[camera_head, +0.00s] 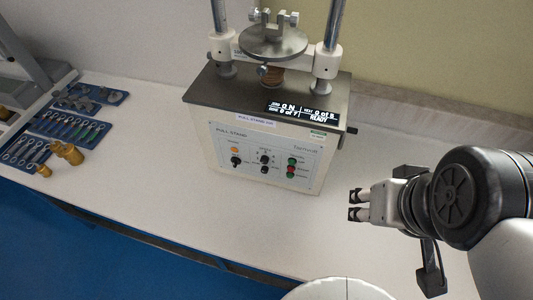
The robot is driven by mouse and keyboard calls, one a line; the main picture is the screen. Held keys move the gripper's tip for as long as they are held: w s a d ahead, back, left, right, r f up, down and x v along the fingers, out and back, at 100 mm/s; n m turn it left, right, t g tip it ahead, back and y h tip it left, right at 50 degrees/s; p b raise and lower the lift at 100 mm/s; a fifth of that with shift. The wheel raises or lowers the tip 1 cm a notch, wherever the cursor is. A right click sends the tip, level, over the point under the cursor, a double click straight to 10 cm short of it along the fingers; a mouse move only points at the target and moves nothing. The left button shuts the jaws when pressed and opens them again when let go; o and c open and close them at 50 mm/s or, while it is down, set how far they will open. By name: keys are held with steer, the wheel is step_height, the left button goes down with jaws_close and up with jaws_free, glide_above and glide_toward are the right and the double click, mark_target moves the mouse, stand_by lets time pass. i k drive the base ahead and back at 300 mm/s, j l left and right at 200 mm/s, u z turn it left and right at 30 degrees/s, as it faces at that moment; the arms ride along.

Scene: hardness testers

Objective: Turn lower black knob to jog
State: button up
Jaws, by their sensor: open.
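The pull stand (222,158) stands on the white bench with its control panel facing me. Two black knobs sit one above the other near the panel's middle: the upper black knob (265,158) and the lower black knob (264,170). Another black knob (236,161) is on the panel's left. The lower knob's setting is too small to read. My gripper (353,205) is open and empty, to the right of the panel and apart from it, with its fingers pointing left.
Green and red buttons (291,169) sit right of the knobs. A small display (300,110) lies on the stand's top. Blue trays (70,130) with tools and brass weights (67,153) lie at the left. The white bench (160,165) is clear between them and the stand.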

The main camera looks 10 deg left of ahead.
mark_target(264, 169)
steer(key=k+l+u, duration=0.15)
steer(key=u, duration=0.3)
steer(key=k+l+u, duration=0.1)
steer(key=u, duration=0.4)
